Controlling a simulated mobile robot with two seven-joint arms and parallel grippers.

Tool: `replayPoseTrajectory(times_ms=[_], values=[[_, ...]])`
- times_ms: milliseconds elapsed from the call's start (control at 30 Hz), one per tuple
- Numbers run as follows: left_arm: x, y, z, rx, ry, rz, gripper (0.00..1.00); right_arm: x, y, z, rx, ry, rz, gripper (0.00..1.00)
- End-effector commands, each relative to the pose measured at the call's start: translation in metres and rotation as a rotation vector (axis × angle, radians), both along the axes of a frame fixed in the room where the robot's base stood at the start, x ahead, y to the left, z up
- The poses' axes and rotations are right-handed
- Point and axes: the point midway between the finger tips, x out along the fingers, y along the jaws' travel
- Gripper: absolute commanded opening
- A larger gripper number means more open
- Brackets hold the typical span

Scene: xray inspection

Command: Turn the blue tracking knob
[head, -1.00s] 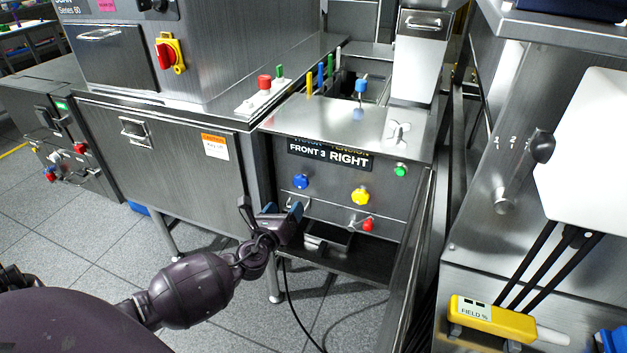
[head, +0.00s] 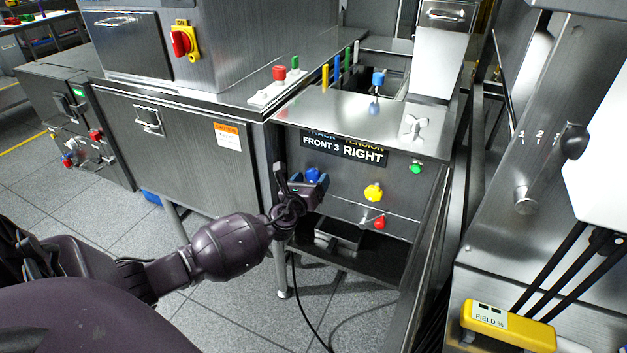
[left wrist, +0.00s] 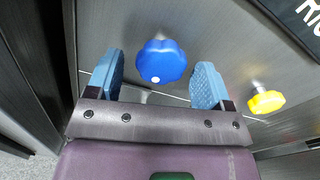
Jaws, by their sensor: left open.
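The blue tracking knob (head: 312,174) is on the steel front panel under the "FRONT 3 RIGHT" label (head: 345,149). In the left wrist view the lobed blue knob (left wrist: 161,61) shows between and a little beyond the two blue finger pads, with gaps on both sides. My left gripper (head: 308,184) is open in front of the knob, and its fingers partly cover the knob in the head view. The left wrist view also shows the open left gripper (left wrist: 160,86). My right gripper is not in view.
A dark open shelf (head: 355,256) lies below. A steel cabinet (head: 180,150) stands to the left, and an open panel edge (head: 425,240) to the right.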

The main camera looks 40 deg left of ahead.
Motion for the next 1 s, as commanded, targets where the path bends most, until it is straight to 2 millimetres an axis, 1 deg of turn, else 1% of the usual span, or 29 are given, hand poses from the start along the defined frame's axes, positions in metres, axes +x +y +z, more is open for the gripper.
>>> replayPoseTrajectory(times_ms=[133,400,433,733,767,1000], values=[[0.0064,0.002,-0.0003,0.0,0.0,0.001,0.74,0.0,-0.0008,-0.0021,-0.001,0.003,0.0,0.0],[0.0075,0.0021,0.0007,0.0,-0.001,0.0,0.74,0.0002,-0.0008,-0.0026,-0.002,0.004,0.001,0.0],[0.0074,0.0021,0.0007,0.0,-0.001,0.0,0.72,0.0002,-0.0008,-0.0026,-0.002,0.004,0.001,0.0],[0.0073,0.002,0.0006,0.0,-0.001,0.0,0.26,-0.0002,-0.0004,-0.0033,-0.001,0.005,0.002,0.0],[0.0072,0.002,0.0005,0.0,-0.001,0.0,0.24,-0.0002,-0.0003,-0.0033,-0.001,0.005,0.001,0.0],[0.0071,0.0017,-0.0004,-0.023,-0.006,0.0,0.25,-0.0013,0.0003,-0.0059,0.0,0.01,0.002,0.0]])
